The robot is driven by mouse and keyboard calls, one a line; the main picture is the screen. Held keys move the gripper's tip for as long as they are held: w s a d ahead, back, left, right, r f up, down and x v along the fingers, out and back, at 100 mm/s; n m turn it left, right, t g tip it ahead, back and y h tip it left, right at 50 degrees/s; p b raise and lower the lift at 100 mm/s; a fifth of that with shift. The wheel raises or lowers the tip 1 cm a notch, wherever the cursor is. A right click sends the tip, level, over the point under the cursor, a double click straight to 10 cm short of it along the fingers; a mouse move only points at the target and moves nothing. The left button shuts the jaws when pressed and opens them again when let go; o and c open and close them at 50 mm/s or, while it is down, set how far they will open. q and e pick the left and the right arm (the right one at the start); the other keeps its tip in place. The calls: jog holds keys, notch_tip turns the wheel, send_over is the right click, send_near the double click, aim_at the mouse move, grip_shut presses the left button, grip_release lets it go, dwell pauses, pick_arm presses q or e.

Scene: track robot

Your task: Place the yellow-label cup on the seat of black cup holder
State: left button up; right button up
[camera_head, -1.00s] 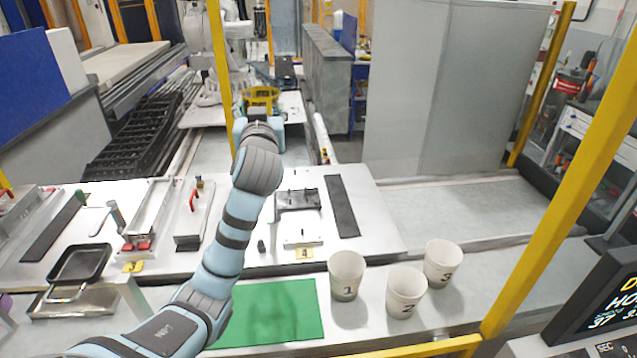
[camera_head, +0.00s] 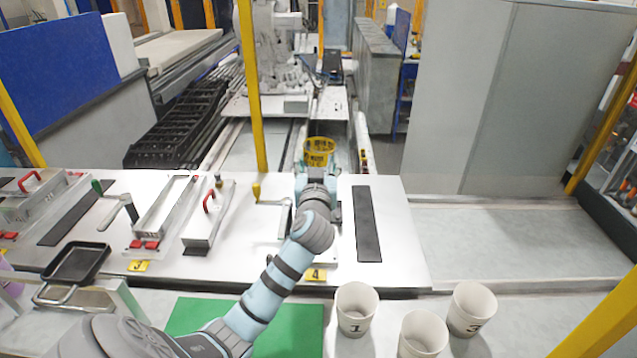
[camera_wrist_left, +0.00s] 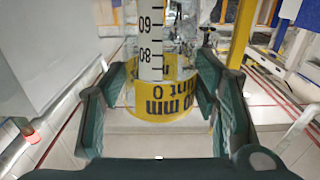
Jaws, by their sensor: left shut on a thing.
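The yellow-label cup (camera_head: 319,151) is a clear cylinder with a broad yellow band. My left gripper (camera_head: 317,165) is shut on it, beyond the far edge of the white table in the head view. In the left wrist view the cup (camera_wrist_left: 160,92) sits between the two dark green fingers of my left gripper (camera_wrist_left: 161,80), with a scale strip and black lettering showing. A dark fixture near label 4 is mostly hidden behind my left arm, so I cannot tell the black cup holder's seat. My right gripper is not in view.
White numbered cups (camera_head: 356,309) stand at the front right. A black strip (camera_head: 367,224) lies right of my left arm on the white table (camera_head: 407,245). A handled tool (camera_head: 274,200) stands left of it. A green mat (camera_head: 302,330) lies in front.

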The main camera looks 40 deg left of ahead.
pick_arm(q)
jog(key=f, duration=0.4)
jog(key=shift+w+d+f+b, duration=0.1)
jog(key=shift+w+f+b, duration=0.1)
jog(key=shift+f+b, duration=0.15)
jog(key=shift+c, duration=1.2)
jog(key=shift+s+f, duration=0.1)
jog(key=shift+s, duration=0.3)
jog(key=o, duration=1)
jog(key=shift+c, duration=0.2)
jog(key=o, duration=0.3)
jog(key=shift+o, duration=0.8)
jog(key=shift+w, duration=0.3)
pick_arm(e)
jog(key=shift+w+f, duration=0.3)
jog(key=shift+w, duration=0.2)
